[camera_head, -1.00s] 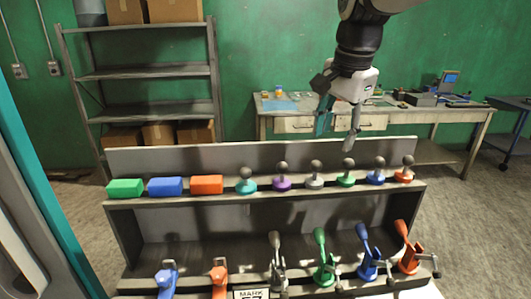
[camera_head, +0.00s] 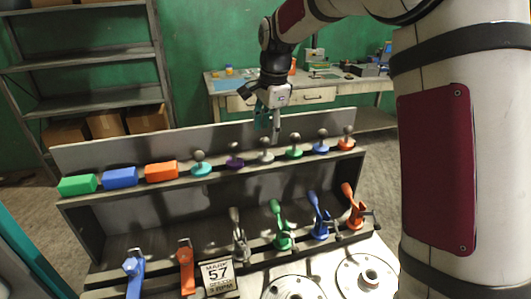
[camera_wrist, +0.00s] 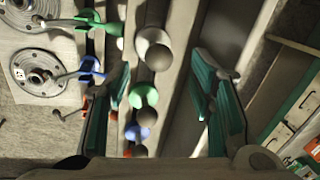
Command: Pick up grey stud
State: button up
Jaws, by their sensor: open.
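The grey stud (camera_head: 266,156) is a round knob on a grey base, on the upper shelf between the purple stud (camera_head: 235,160) and the green stud (camera_head: 294,152). My gripper (camera_head: 268,127) is open and empty, pointing down just above the grey stud. In the wrist view, the grey stud (camera_wrist: 153,46) is large, at the upper middle, near the line between my open fingertips (camera_wrist: 162,66). The green stud (camera_wrist: 143,96) and blue stud (camera_wrist: 137,132) appear below it, between the fingers. I cannot tell the exact height gap.
Teal (camera_head: 201,168), blue (camera_head: 321,145) and orange (camera_head: 346,143) studs share the shelf, with coloured blocks (camera_head: 120,177) at left. A raised back panel (camera_head: 150,145) stands behind the row. Clamps with upright handles (camera_head: 281,235) stand on the lower level.

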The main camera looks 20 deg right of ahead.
aim_at(265, 138)
jog(key=shift+w+a+f+p, duration=0.15)
jog(key=shift+f+p, duration=0.1)
jog(key=shift+f, duration=0.65)
jog(key=shift+w+a+f+p, duration=0.1)
jog(key=shift+f+p, duration=0.15)
jog(key=shift+f, duration=0.6)
jog(key=shift+w+a+f+p, duration=0.15)
jog(key=shift+f+p, duration=0.1)
jog(key=shift+f, duration=0.65)
jog(key=shift+d, duration=0.1)
grip_shut()
